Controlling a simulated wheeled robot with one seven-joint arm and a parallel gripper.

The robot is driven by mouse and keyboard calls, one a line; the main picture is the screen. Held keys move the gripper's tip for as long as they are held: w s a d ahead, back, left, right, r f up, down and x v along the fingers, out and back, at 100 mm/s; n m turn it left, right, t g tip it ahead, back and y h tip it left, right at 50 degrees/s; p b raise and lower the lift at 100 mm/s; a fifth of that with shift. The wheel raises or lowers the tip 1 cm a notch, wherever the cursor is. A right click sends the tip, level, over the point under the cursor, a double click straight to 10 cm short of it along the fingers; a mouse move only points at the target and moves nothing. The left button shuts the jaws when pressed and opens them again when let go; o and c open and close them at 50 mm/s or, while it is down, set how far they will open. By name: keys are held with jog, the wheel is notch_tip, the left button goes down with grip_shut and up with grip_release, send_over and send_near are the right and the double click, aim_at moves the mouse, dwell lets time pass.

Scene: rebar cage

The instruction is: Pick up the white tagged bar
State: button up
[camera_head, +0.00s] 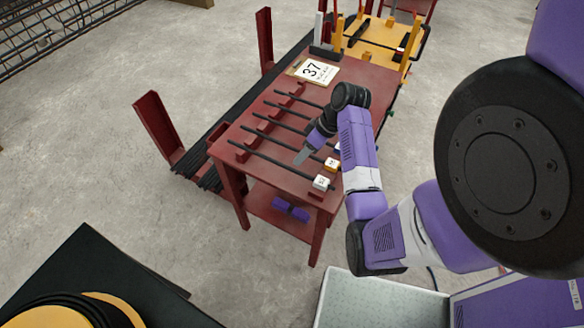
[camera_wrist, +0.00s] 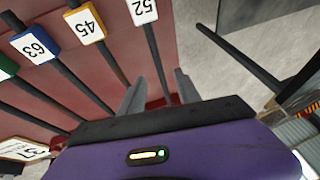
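The white tagged bar (camera_head: 272,162) is a dark rod, the nearest in a row on the red table, with its white tag (camera_head: 321,183) toward the right edge. In the wrist view the white tag (camera_wrist: 142,12) reads 52 and its rod (camera_wrist: 157,62) runs down between my fingers. My gripper (camera_head: 301,156) is over the row, pointing down, and in the wrist view (camera_wrist: 160,90) it is open, one finger on each side of the rod with gaps. I cannot tell whether the fingertips are above the rod or down beside it.
The yellow tag 45 (camera_wrist: 85,24) and blue tag 63 (camera_wrist: 35,46) are on neighbouring bars close by. A clipboard marked 37 (camera_head: 312,70) lies at the table's far end. Red posts (camera_head: 158,128) stand left of the table (camera_head: 290,185). A yellow cart (camera_head: 385,40) is behind.

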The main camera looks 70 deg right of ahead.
aim_at(293, 169)
jog(key=shift+s+p+x, duration=0.15)
jog(key=shift+p+x, duration=0.2)
jog(key=shift+x, duration=1.55)
jog(key=shift+s+p+x, duration=0.1)
jog(key=shift+p+x, duration=0.2)
jog(key=shift+x, duration=1.6)
jog(key=shift+f, duration=0.1)
grip_shut()
jog(key=shift+d, duration=0.1)
